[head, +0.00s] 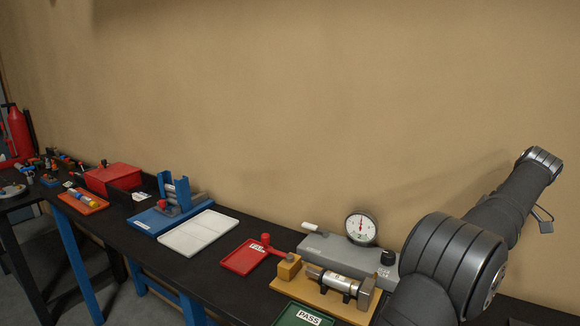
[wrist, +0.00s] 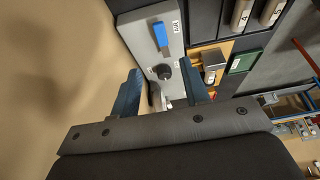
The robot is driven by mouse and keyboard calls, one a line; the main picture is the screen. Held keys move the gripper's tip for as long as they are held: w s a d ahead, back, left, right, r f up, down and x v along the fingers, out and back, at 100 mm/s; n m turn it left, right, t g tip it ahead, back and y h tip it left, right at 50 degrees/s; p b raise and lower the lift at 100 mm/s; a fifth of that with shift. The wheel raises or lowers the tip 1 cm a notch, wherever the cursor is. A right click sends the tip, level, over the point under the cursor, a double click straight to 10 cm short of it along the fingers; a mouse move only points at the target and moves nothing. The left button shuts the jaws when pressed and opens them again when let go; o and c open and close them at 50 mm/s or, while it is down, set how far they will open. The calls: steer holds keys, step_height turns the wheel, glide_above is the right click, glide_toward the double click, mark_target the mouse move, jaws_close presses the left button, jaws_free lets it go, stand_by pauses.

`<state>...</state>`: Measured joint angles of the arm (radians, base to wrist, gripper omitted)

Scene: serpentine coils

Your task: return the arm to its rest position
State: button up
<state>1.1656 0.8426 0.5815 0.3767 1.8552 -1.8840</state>
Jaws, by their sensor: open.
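My arm (head: 450,262) rises at the right of the head view, its upper link reaching up and right in front of the tan wall. My gripper is out of the head view. In the wrist view my gripper (wrist: 162,88) is open, with its two dark blue fingers apart and nothing seen held between them. Beyond the fingers is the grey gauge base (wrist: 140,38) with a black knob (wrist: 163,72) and a blue handle (wrist: 160,35). I cannot tell the exact gap between fingers and base.
The black bench holds a dial gauge (head: 360,228), a yellow fixture with a metal cylinder (head: 338,283), a green PASS tray (head: 292,315), a red tray (head: 240,262), a white tray (head: 198,232), a blue stand (head: 172,212) and a red box (head: 112,177). The wall stands close behind.

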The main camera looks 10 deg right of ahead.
steer(key=x, duration=1.2)
steer(key=shift+f, duration=0.4)
steer(key=shift+s+a+r+m, duration=0.1)
steer(key=shift+s+a+m, duration=0.05)
steer(key=shift+m, duration=0.25)
steer(key=shift+s+a+m+h, duration=0.2)
steer(key=shift+a+m+h, duration=0.1)
steer(key=shift+m, duration=0.2)
